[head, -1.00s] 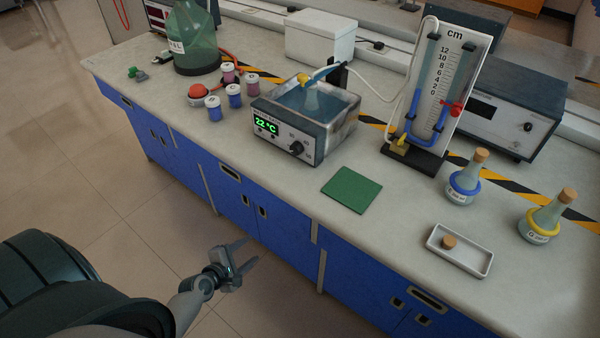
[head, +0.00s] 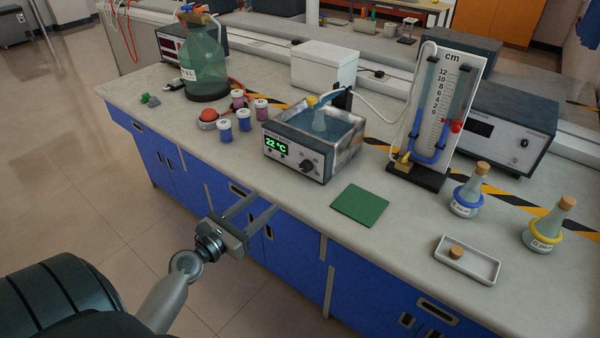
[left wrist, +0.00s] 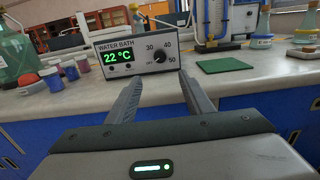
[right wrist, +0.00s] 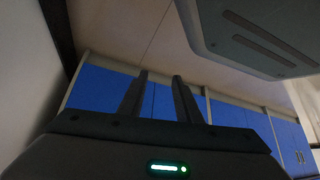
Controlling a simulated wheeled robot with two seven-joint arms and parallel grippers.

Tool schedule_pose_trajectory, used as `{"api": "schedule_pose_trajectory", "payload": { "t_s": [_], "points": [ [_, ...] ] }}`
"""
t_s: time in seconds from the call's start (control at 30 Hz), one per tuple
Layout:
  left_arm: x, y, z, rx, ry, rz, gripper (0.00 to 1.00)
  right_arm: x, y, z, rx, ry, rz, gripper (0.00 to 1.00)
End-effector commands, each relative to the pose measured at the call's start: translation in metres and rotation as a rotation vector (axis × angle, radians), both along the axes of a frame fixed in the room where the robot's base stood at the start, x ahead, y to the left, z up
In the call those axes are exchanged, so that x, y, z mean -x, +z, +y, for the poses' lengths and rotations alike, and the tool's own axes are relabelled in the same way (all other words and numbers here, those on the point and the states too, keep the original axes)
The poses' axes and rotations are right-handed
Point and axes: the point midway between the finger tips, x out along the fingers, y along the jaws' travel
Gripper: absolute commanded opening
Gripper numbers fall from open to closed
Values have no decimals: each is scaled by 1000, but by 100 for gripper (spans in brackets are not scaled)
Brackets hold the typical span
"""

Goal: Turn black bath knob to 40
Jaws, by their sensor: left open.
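The water bath (head: 318,140) stands near the bench's front edge, with a green display reading 22 °C. Its black knob (head: 306,166) is on the right of the front panel. In the left wrist view the knob (left wrist: 160,56) sits among the marks 30, 40 and 50; where its pointer stands is too small to tell. My left gripper (head: 263,202) is open and empty, in front of the bench and short of the bath. In the left wrist view its fingers (left wrist: 160,82) point toward the panel, apart from the knob. My right gripper (right wrist: 158,80) shows only in its own wrist view, fingers apart, facing blue cabinets.
A green mat (head: 360,204) lies right of the bath. Several small jars (head: 244,120) and a red button (head: 208,115) stand to its left. A manometer (head: 437,120), two flasks (head: 467,190) and a white tray (head: 480,264) are at the right. The bench front is clear.

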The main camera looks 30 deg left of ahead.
Motion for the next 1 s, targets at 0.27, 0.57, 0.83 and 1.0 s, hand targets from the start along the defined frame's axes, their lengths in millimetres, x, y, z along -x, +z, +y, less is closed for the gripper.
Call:
{"api": "schedule_pose_trajectory", "payload": {
  "t_s": [0.27, 0.57, 0.83, 1.0],
  "points": [
    [-21, 1, -2, -1, 0, 0, 47, 13, -4, -5, 10, 0, 35, 31],
    [-68, 2, -5, 0, 0, -2, 47, 46, -17, -18, 37, -1, 120, 31],
    [-115, 2, -9, -1, -1, -1, 47, 64, -23, -26, 50, -2, 164, 31],
    [-142, 1, -11, -1, 0, -1, 47, 70, -26, -28, 55, -2, 180, 31]
  ]
}}
